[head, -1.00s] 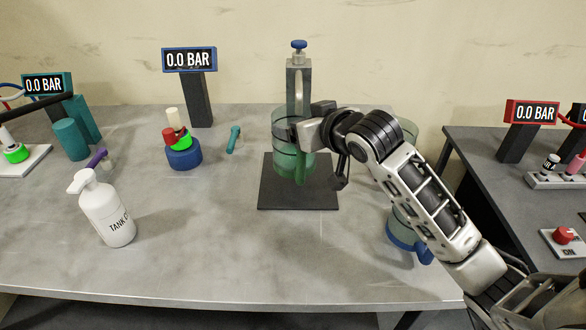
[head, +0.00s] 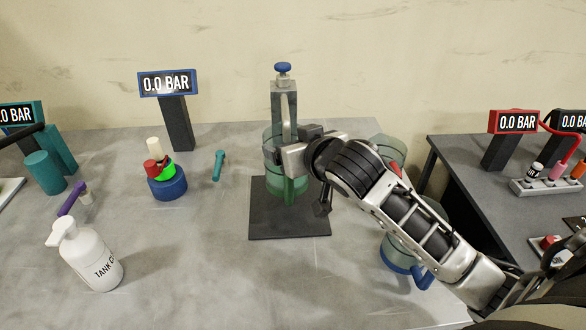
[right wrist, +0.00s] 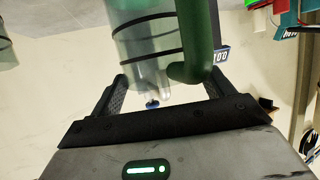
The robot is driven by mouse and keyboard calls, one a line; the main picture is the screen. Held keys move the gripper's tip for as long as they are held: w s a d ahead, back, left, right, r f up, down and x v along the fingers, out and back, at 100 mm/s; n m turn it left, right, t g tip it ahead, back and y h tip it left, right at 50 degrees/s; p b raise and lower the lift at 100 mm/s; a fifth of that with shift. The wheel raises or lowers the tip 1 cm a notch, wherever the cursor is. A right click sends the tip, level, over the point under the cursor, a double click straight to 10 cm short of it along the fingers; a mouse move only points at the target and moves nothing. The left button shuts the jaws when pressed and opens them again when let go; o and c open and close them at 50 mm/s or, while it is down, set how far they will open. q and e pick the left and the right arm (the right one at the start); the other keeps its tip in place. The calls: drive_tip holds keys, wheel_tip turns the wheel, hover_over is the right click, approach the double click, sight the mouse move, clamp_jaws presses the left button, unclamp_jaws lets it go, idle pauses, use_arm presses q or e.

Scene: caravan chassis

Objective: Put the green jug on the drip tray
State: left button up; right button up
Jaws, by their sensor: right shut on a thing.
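The green jug (head: 285,187), see-through with dark bands, is upright in front of a grey post with a blue knob (head: 283,68). The drip tray (head: 260,225), a flat black square plate, lies beneath it. I cannot tell whether the jug's base touches the tray. My right gripper (head: 275,155) is at the jug's upper part and shut on it, partly hiding it. In the right wrist view, the jug (right wrist: 145,40) and its dark green handle (right wrist: 197,40) show at the fingers (right wrist: 165,90). My left gripper is out of view.
A second clear jug with a blue base (head: 398,258) stands right, partly behind my right arm. A white bottle (head: 92,258), a blue round base with coloured parts (head: 167,188) and a teal tool (head: 218,165) stand or lie left. The table front is clear.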

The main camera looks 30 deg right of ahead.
wheel_tip(320, 180, down, 6)
drive_tip(key=shift+r, duration=0.2)
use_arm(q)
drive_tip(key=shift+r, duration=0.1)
use_arm(e)
drive_tip(key=shift+f, duration=0.15)
